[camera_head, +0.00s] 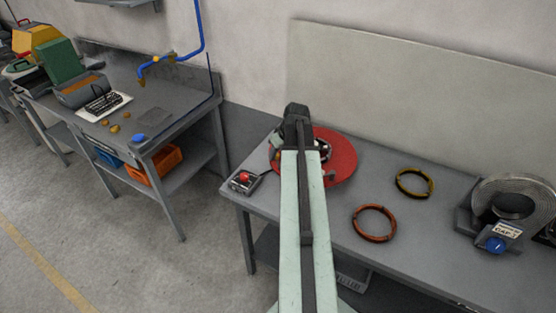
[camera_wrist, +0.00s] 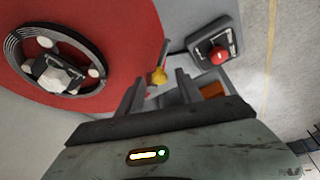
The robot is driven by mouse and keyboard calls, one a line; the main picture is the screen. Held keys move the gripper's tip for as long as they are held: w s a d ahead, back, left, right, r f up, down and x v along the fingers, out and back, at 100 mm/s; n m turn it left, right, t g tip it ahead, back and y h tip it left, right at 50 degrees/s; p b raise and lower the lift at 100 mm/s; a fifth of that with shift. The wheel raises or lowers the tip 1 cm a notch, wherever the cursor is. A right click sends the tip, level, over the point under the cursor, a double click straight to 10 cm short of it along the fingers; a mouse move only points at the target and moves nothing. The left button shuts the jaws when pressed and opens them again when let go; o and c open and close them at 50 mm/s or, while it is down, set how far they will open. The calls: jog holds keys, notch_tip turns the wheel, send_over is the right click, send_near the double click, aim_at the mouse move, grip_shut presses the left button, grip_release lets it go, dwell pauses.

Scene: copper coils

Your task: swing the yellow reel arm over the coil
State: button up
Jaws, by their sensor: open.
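A red turntable disc (camera_head: 343,160) sits on the right bench, partly hidden by my arm in the head view. In the wrist view the disc (camera_wrist: 125,30) fills the upper left, with a dark wound coil (camera_wrist: 92,42) around a pale hub (camera_wrist: 55,78). A short grey bar with a yellow knob (camera_wrist: 158,76), apparently the reel arm, stands at the disc's edge beside the coil, not over it. My gripper (camera_wrist: 158,88) is open and empty. The knob appears between its two fingers, but I cannot tell whether it lies within their reach. My arm hides the fingertips in the head view.
A control box with a red button (camera_wrist: 219,55) stands close beside the disc. A yellow-black ring (camera_head: 415,182) and an orange ring (camera_head: 374,222) lie on the bench, with a large grey reel (camera_head: 520,195) at far right. A blue-armed bench (camera_head: 175,108) stands left.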

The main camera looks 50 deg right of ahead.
grip_shut()
dwell(1.5)
